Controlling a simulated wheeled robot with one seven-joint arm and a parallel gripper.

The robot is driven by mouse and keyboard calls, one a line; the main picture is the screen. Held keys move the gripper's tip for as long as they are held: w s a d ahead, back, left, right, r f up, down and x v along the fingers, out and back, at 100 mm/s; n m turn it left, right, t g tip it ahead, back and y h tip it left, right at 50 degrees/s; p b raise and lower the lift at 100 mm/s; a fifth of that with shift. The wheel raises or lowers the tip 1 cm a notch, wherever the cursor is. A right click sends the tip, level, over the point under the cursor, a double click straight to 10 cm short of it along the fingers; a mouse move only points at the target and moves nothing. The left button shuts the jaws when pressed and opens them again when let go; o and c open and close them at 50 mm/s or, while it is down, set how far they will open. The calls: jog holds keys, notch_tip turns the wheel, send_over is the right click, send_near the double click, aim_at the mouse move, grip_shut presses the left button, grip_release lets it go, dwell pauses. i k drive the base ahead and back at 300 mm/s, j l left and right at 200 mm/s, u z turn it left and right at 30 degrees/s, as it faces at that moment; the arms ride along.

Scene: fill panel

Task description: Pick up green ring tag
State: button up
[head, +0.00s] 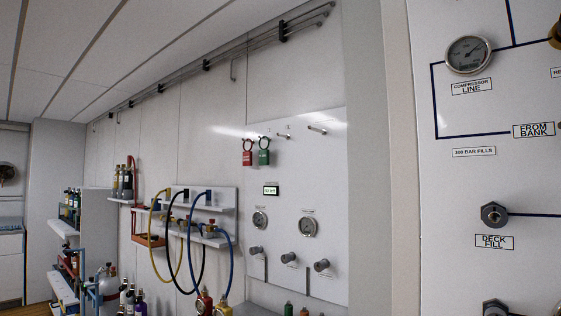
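The green ring tag (264,154) hangs on the white wall panel (335,185) near its upper left, with a ring at its top and a green tag body below. A red ring tag (247,156) of similar shape hangs just to its left. Small pegs (317,130) stick out of the panel to the right of the tags. What the green tag hangs from is too small to make out. My gripper is not in view.
A nearer panel at right carries a gauge (468,54) and a deck fill knob (494,215). Below the tags are a green display (271,190), gauges and knobs. Yellow, black and blue hoses (226,262) hang by a wall shelf (212,240). Cylinders stand lower left.

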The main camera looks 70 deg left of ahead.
aim_at(264, 153)
jog(key=u, duration=2.05)
jog(key=i+j+z, duration=0.1)
jog(key=i+j, duration=0.05)
jog(key=j, duration=0.1)
